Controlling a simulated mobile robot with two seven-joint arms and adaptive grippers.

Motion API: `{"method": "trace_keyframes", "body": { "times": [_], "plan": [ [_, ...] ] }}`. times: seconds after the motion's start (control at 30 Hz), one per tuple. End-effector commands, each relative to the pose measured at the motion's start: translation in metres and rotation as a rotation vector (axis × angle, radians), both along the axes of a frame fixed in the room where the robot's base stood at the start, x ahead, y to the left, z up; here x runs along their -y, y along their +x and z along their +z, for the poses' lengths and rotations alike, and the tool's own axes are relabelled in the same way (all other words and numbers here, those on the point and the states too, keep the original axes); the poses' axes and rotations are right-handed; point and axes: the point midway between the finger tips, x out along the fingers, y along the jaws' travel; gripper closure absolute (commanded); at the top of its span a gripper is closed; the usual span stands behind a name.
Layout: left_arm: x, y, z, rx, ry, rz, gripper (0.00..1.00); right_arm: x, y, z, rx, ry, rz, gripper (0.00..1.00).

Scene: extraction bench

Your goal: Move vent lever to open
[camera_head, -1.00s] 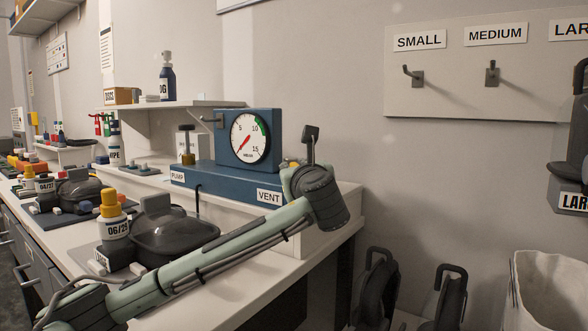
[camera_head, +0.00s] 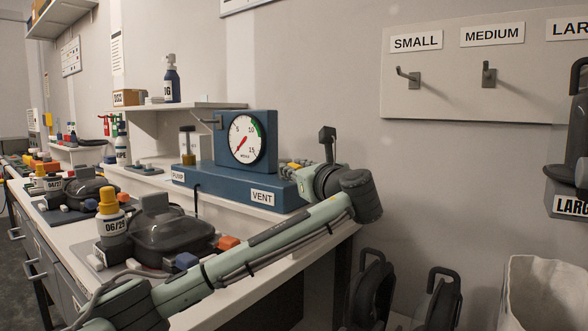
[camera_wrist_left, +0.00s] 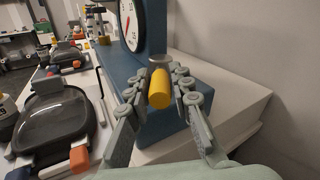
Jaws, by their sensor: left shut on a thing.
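The vent lever shows as a yellow cylindrical handle (camera_wrist_left: 159,88) with a grey end, over the end of the blue pump housing (camera_wrist_left: 180,75). My left gripper (camera_wrist_left: 160,76) has one finger on each side of the handle and is shut on it. In the head view my left gripper (camera_head: 291,168) is at the right end of the blue housing (camera_head: 230,185), behind the VENT label (camera_head: 262,197). The lever's base is hidden, and I cannot tell its set position. The round gauge (camera_head: 246,138) has its red needle pointing lower left. My right gripper is not in view.
A dark lidded vessel (camera_head: 170,236) and a yellow-capped bottle (camera_head: 111,222) stand on the bench left of my arm. A shelf (camera_head: 190,106) is above the bench at the back. Wall hooks (camera_head: 488,75) and a pale bin (camera_head: 545,290) are at the right.

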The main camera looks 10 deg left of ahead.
Motion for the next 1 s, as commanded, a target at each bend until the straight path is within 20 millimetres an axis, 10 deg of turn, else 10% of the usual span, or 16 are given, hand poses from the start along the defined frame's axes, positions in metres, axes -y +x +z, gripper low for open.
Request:
{"method": "trace_keyframes", "body": {
  "times": [0.27,0.3,0.47,1.0],
  "plan": [
    [0.000,0.000,0.002,0.004,0.001,-0.001,1.00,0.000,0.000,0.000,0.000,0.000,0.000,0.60],
    [0.000,0.000,0.002,0.005,0.002,-0.001,0.75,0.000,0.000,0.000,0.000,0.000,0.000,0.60],
    [0.000,0.000,0.001,0.003,0.001,-0.001,0.57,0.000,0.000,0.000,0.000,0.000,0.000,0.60],
    [0.018,-0.028,0.000,0.002,0.001,-0.005,0.57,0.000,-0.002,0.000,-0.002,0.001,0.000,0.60]
  ]
}}
